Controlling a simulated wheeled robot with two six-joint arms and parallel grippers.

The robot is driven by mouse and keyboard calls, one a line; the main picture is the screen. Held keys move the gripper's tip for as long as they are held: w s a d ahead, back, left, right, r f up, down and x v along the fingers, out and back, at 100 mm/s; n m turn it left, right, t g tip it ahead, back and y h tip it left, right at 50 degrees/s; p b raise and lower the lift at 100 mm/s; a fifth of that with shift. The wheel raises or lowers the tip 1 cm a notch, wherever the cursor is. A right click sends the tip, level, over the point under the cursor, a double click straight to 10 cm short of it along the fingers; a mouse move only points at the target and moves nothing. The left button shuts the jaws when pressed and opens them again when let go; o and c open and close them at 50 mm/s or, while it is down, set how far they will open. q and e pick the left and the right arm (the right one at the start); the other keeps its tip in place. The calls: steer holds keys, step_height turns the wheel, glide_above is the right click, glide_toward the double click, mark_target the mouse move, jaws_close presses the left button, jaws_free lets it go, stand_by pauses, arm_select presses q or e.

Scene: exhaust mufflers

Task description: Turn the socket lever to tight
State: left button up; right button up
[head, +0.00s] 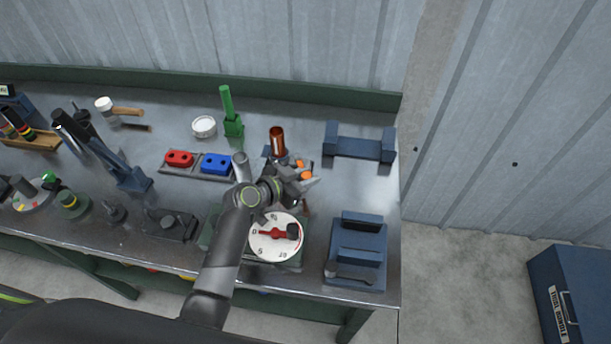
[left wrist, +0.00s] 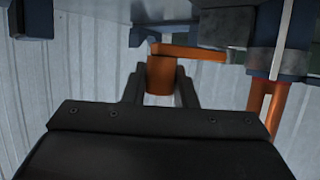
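An orange lever shows in the left wrist view as a flat bar (left wrist: 195,53) with a short orange cylinder (left wrist: 160,76) at its left end. In the head view, orange parts (head: 305,176) show beside my left gripper (head: 308,184), partly covered by it. In the left wrist view my left gripper's fingers (left wrist: 160,88) stand on both sides of the orange cylinder; I cannot tell whether they press on it. No readable tight mark shows. My right gripper is not in view.
A copper-coloured upright tube (head: 277,141) stands just behind the left gripper. A white dial with a red pointer (head: 278,234) lies in front of it. Blue fixtures (head: 358,150) stand to the right. Red (head: 179,158) and blue (head: 216,164) blocks lie to the left.

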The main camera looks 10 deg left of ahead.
arm_select(q)
steer(key=o, duration=0.5)
steer(key=shift+c, duration=0.2)
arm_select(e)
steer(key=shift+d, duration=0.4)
arm_select(q)
steer(key=b+v, duration=0.3)
steer(key=v, duration=1.4)
steer(key=shift+r+b, duration=0.2)
steer(key=shift+b, duration=0.15)
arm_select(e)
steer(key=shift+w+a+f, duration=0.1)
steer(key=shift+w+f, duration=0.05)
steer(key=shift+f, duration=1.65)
arm_select(q)
steer(key=shift+a, duration=0.15)
